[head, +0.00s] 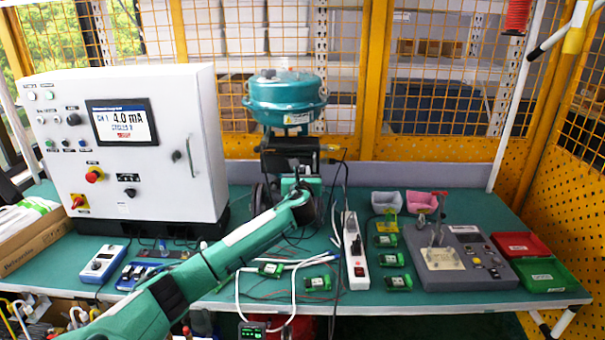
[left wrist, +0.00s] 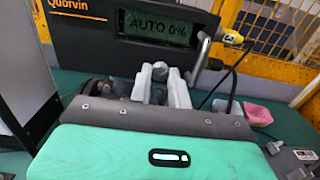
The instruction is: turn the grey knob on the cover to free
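The positioner is a dark box with an orange edge (left wrist: 75,7), marked Quorvin, and fills the top of the left wrist view. Its display (left wrist: 160,25) reads AUTO 0%. A small grey knob (left wrist: 160,69) sits below the display, between the tips of my left gripper (left wrist: 161,78). The two pale fingers stand a little apart, one on each side of the knob; I cannot tell whether they touch it. In the head view the positioner (head: 291,144) sits under the teal actuator (head: 286,98), and my left wrist hides the knob. My right gripper is not in view.
A white cabinet (head: 185,195) showing 4.0 mA stands left of the valve. A white power strip (head: 356,250), green modules (head: 388,260), a grey test fixture (head: 462,262) and red and green trays (head: 545,275) lie to the right. Loose cables cross the green bench top.

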